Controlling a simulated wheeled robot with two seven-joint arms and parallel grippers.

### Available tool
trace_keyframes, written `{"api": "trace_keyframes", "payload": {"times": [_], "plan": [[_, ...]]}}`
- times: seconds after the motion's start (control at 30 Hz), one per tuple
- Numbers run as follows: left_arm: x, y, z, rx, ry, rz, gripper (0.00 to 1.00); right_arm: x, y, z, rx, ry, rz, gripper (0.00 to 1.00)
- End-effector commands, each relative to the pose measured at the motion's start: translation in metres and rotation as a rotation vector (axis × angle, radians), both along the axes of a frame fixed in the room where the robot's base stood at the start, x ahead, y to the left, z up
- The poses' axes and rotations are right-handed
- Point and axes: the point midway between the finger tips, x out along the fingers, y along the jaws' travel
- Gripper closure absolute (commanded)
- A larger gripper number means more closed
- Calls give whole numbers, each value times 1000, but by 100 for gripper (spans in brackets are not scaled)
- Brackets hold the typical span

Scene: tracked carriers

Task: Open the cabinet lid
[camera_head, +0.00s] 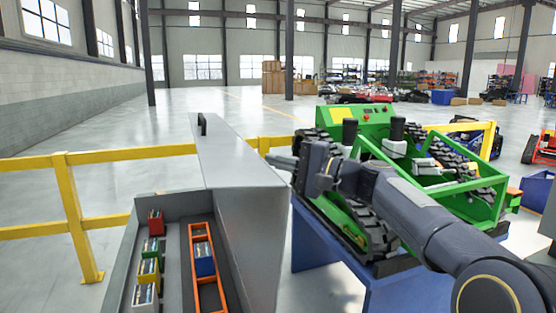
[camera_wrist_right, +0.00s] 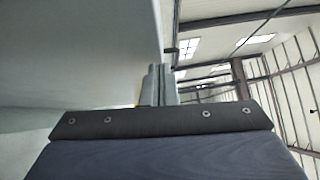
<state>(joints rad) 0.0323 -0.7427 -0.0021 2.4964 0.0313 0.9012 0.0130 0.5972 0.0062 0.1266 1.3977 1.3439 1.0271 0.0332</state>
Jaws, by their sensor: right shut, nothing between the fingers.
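The grey cabinet (camera_head: 118,275) stands at the lower left in the head view, and its inside shows. Its grey lid (camera_head: 232,150) stands raised along the right side of the opening, with a small dark handle (camera_head: 202,125) at its far end. My right gripper (camera_head: 272,159) is shut and empty at the right of the lid. In the right wrist view its fingers (camera_wrist_right: 160,86) are together beside a large pale surface (camera_wrist_right: 80,50), likely the lid. I cannot tell whether they touch it. My left gripper is not in view.
Inside the cabinet are several coloured packs and an orange frame (camera_head: 193,232). A green tracked carrier (camera_head: 365,125) stands on a blue table (camera_head: 330,268) at the right, under my right arm. Yellow railing (camera_head: 95,155) runs behind the cabinet. Open floor lies beyond.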

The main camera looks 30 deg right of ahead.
Motion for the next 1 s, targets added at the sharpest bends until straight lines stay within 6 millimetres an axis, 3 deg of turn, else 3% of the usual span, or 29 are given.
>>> {"api": "trace_keyframes", "payload": {"times": [0.23,0.5,0.6,1.0], "plan": [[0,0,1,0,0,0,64,1,5,2,-10,2,4,100],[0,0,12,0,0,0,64,13,56,10,-141,36,10,100],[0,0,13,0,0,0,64,16,66,9,-170,42,7,100],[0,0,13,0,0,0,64,17,67,8,-178,45,4,100]]}}
